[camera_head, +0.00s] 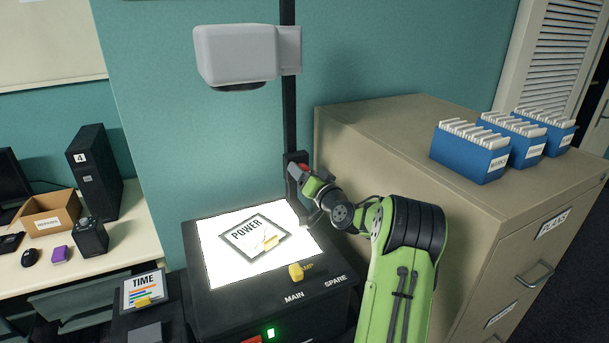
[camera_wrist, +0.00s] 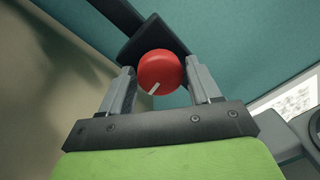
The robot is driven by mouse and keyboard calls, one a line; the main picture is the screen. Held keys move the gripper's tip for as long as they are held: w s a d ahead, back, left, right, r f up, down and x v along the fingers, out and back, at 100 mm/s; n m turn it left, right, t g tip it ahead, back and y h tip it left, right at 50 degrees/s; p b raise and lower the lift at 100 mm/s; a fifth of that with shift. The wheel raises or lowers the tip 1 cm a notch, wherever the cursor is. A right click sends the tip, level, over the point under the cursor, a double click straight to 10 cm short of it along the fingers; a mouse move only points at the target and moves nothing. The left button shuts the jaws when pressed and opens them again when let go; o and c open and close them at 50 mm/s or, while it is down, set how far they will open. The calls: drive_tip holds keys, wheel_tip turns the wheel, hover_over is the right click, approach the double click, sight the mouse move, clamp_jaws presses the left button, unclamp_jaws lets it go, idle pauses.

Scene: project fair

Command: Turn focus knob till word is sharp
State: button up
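The red focus knob (camera_wrist: 160,72) with a white pointer line is on a dark block on the projector's post (camera_head: 289,100). The line points to the lower left in the wrist view. In the head view only a bit of red (camera_head: 304,167) shows by my gripper (camera_head: 312,180). In the wrist view my gripper (camera_wrist: 160,78) has its fingers apart, one on each side of the knob; narrow gaps seem to show. A sheet with the word POWER (camera_head: 255,237) lies on the lit projector stage (camera_head: 222,270). The projected word is not in view.
The grey projector head (camera_head: 240,55) hangs above the stage. A tan filing cabinet (camera_head: 390,120) with several blue file boxes (camera_head: 470,155) stands close on the right of my arm. A TIME sheet (camera_head: 143,289) lies at left. A yellow lamp switch (camera_head: 296,272) is on the projector's front.

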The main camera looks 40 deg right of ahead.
drive_tip(key=shift+o, duration=0.9)
drive_tip(key=b+v, duration=0.5)
drive_tip(key=v, duration=1)
drive_tip(key=shift+s, duration=0.4)
